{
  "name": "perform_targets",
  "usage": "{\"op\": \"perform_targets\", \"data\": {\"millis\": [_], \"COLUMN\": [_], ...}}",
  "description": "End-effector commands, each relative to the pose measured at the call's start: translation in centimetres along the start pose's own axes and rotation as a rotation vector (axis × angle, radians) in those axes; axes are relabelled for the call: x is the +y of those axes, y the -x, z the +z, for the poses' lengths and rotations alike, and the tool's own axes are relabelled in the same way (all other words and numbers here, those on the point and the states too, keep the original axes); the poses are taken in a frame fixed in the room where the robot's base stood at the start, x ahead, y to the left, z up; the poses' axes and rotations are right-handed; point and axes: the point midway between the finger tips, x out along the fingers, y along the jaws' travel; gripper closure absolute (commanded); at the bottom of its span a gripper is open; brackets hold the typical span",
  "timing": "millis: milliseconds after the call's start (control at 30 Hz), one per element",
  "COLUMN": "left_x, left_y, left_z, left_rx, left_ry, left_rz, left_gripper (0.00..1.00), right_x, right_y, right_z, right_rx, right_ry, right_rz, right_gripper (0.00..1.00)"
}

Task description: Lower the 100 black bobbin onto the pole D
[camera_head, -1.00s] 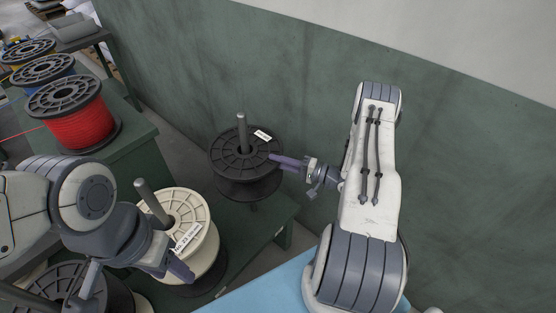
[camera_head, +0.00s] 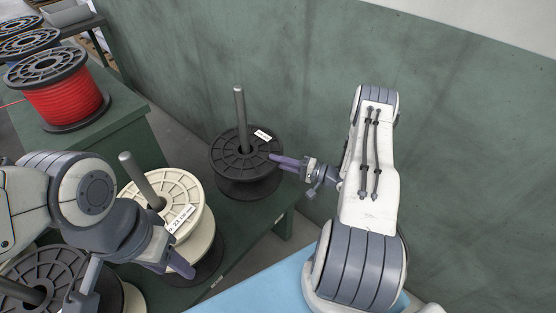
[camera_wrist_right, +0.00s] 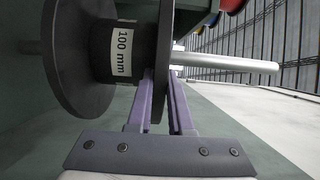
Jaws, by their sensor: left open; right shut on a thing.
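The black bobbin (camera_head: 230,160) hangs upright around a grey pole (camera_head: 240,115) at the middle of the head view. The pole stands well above its top flange. In the right wrist view its hub bears a "100 mm" label (camera_wrist_right: 122,50); the pole (camera_wrist_right: 225,61) comes out at one end and a short length shows beyond the far flange. My right gripper (camera_head: 273,158) is shut on the near flange's rim. My left gripper (camera_head: 135,285) is open beside the cream bobbin (camera_head: 165,190), its fingers partly hidden. No letter marking pole D is readable.
The cream bobbin sits around another pole (camera_head: 140,178). Another black bobbin (camera_head: 45,280) is at the lower left. A red spool (camera_head: 65,95) stands on a green bench at the left, with more spools behind. A green wall (camera_head: 450,150) is close behind my right arm.

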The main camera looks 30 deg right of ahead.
Motion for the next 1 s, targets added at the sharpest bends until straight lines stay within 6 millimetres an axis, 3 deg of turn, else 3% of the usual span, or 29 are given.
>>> {"op": "perform_targets", "data": {"millis": [1000], "left_x": [-0.6], "left_y": [-8.3], "left_z": [0.4], "left_rx": [0.0], "left_ry": [0.0], "left_rz": [0.0], "left_gripper": [0.5], "right_x": [9.9], "right_y": [0.0], "right_z": [0.0], "right_rx": [0.0], "right_ry": [0.001], "right_rz": [-0.004], "right_gripper": [1.0]}}
